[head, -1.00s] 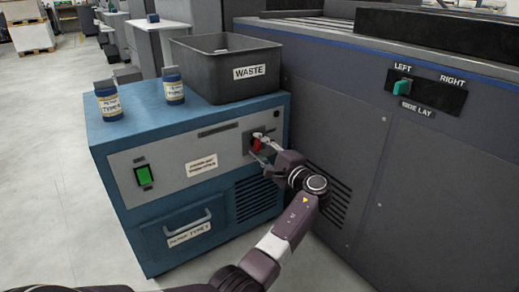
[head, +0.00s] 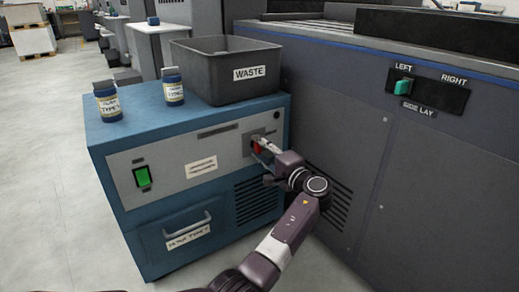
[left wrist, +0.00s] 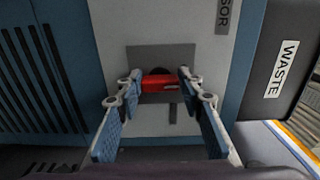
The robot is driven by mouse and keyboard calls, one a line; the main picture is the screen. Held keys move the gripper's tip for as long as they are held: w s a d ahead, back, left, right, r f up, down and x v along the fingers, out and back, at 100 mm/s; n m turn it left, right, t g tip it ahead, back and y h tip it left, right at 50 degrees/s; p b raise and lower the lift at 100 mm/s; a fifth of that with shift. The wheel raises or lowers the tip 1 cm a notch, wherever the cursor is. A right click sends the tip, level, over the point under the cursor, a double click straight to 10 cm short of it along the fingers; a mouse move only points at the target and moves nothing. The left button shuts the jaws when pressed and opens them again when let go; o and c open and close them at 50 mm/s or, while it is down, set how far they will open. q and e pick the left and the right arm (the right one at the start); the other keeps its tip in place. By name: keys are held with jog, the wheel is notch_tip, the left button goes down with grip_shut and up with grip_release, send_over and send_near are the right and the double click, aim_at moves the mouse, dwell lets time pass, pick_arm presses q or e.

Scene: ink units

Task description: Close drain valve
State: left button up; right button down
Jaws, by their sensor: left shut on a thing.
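The drain valve is a red handle (left wrist: 159,82) on a grey plate (left wrist: 147,56) on the front panel of the blue cabinet. In the head view the red handle (head: 257,147) shows at the panel's right side, partly hidden by my gripper. My left gripper (head: 262,147) reaches it from the lower right. In the left wrist view my left gripper (left wrist: 159,80) has one finger at each end of the red handle and is shut on it. The handle lies crosswise between the fingertips. My right gripper is not in view.
The blue cabinet (head: 225,265) carries a grey waste bin (head: 215,75) and two blue jars, one at the left (head: 108,102) and one nearer the bin (head: 173,87). A green switch (head: 143,176) and a drawer handle (head: 187,223) are at left. A large dark machine (head: 420,180) stands close at right.

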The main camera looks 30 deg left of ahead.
pick_arm(q)
jog(key=o, duration=1.2)
jog(key=shift+a, duration=0.1)
jog(key=shift+c, duration=0.2)
jog(key=v, duration=1.2)
jog(key=shift+f, duration=0.1)
